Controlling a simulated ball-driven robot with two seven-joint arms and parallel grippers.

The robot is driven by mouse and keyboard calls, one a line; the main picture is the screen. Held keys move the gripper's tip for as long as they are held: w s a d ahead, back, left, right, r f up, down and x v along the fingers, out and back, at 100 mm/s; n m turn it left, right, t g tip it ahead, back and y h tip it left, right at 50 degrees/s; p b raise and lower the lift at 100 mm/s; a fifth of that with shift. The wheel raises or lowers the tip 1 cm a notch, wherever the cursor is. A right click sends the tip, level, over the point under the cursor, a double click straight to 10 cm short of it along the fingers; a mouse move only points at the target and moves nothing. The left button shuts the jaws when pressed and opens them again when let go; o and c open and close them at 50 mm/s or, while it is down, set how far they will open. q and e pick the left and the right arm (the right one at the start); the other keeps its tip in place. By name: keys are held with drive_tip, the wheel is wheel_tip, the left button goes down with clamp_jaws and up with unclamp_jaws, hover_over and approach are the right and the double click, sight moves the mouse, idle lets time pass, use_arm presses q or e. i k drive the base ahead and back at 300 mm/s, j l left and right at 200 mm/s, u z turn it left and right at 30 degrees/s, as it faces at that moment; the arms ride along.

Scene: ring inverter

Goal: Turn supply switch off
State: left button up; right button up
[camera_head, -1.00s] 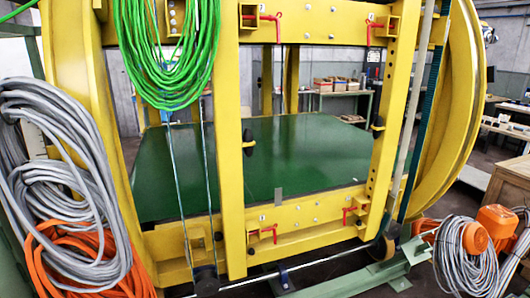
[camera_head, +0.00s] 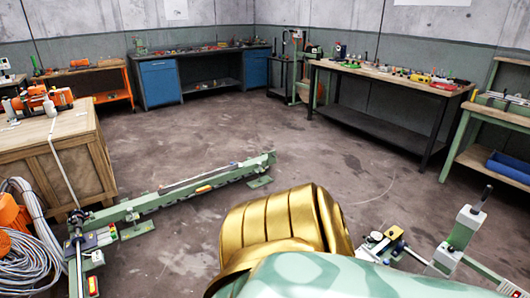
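No supply switch can be made out in the head view. The yellow ring inverter is out of view. Neither my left gripper nor my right gripper shows, so I cannot see what they hold or how they stand. The lower middle of the view is blocked close to the camera.
A wooden crate (camera_head: 72,165) stands at left, with a grey cable coil (camera_head: 28,250) before it. A green floor beam (camera_head: 190,192) runs rightward. Workbenches (camera_head: 388,80) line the walls. A pale green device with a lever (camera_head: 462,226) stands lower right. The middle floor is clear.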

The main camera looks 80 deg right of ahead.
sight(452, 250)
drive_tip(key=z, duration=4.35)
